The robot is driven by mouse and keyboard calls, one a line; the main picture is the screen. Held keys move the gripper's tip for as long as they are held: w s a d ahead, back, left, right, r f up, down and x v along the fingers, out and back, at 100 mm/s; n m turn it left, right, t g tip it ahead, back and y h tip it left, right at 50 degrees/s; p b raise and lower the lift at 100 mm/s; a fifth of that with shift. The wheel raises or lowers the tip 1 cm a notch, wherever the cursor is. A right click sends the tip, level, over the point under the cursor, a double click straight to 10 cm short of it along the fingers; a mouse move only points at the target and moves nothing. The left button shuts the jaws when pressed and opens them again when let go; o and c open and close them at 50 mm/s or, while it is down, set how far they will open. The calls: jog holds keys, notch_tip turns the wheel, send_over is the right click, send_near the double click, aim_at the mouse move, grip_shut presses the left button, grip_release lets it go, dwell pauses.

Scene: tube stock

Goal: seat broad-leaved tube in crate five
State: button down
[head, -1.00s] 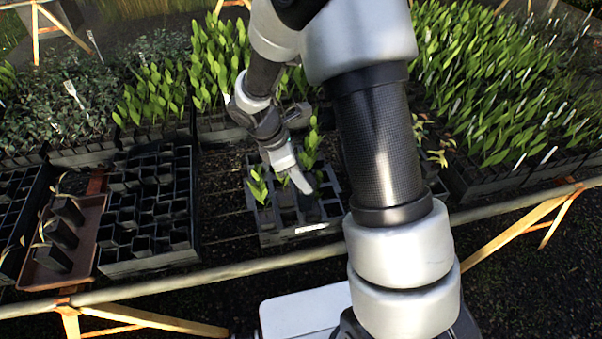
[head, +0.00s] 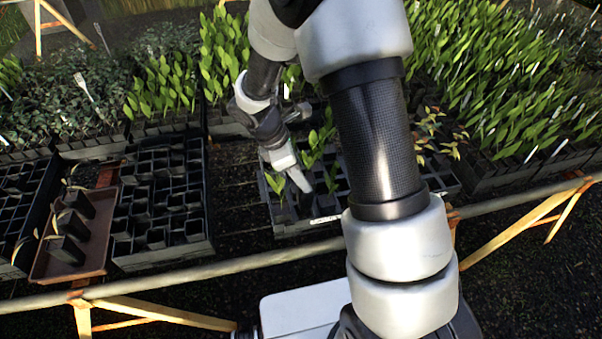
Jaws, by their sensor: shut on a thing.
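My gripper (head: 302,181) points down into a black crate (head: 275,230) at the middle of the bench, with a white label (head: 325,219) on its front. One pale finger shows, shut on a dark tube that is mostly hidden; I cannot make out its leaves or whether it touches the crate. Green broad-leaved plants stand in the crate: one at the left (head: 276,183), one behind the gripper (head: 312,150), and leaves just right of the finger (head: 332,178). I cannot read the crate's number. My arm hides the crate's right side.
A brown tray (head: 100,255) at the left holds several dark tubes with thin, drooping plants. A black crate of mostly empty cells (head: 205,250) stands beside it. Dense plant crates fill the back and right. A rail (head: 250,258) runs along the bench front.

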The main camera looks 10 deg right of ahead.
aim_at(301, 201)
jog(key=shift+f+b, duration=0.4)
jog(key=shift+f, duration=0.3)
jog(key=shift+f, duration=0.2)
jog(key=shift+f+b, duration=3.5)
jog(key=shift+f, duration=1.35)
jog(key=c, duration=1.1)
grip_release()
jog(key=shift+o, duration=0.4)
jog(key=p+v, duration=0.2)
jog(key=v, duration=1.5)
jog(key=shift+a+r, duration=0.15)
jog(key=shift+r, duration=0.05)
jog(key=shift+s, duration=0.1)
